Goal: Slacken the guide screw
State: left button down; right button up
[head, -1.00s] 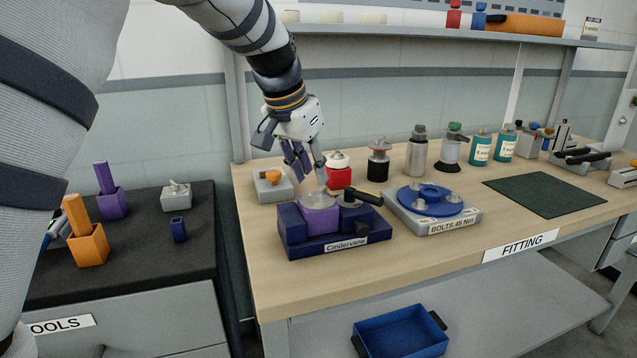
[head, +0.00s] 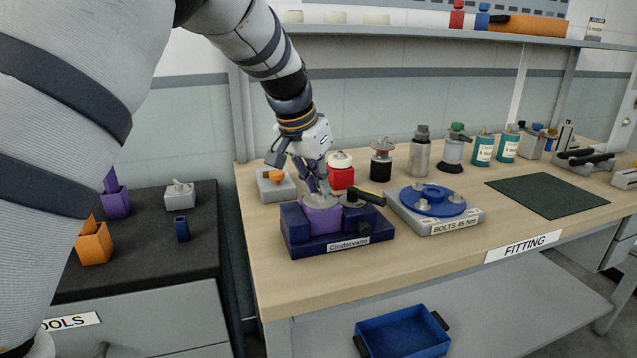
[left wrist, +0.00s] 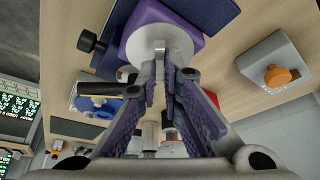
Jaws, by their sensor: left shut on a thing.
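The dark blue fixture marked Cindervane (head: 345,241) sits at the near left of the fitting bench. It carries a purple block (head: 321,217) with a pale round top (left wrist: 138,45), a black side knob (head: 363,230) and a black bar handle (head: 371,198). A small metal tab (left wrist: 174,46) stands on the pale top. My left gripper (head: 322,191) points down onto the purple block, and its fingers are shut on the metal tab, partly hiding it. I cannot tell which part is the guide screw. My right gripper is not in view.
A grey box with an orange knob (head: 276,178) and a red container (head: 341,175) stand close behind the fixture. A blue disc with bolts (head: 431,200) is just to its right. A green mat (head: 545,195) lies farther right. The bench's front strip is clear.

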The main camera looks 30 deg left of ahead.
pick_arm(q)
jog(key=shift+f, duration=0.3)
jog(key=n, duration=0.2)
jog(key=n+y, duration=0.1)
jog(key=n, duration=0.1)
jog(key=shift+s+d+f+y, duration=0.1)
jog(key=shift+d+f+y, duration=0.05)
jog(key=shift+y, duration=0.15)
jog(key=shift+d+f+n+g+y, duration=0.15)
jog(key=shift+n+g+y, duration=0.35)
jog(key=shift+n, duration=1)
jog(key=shift+f, duration=0.1)
jog(key=c, duration=1.7)
grip_release()
jog(key=shift+r, duration=0.3)
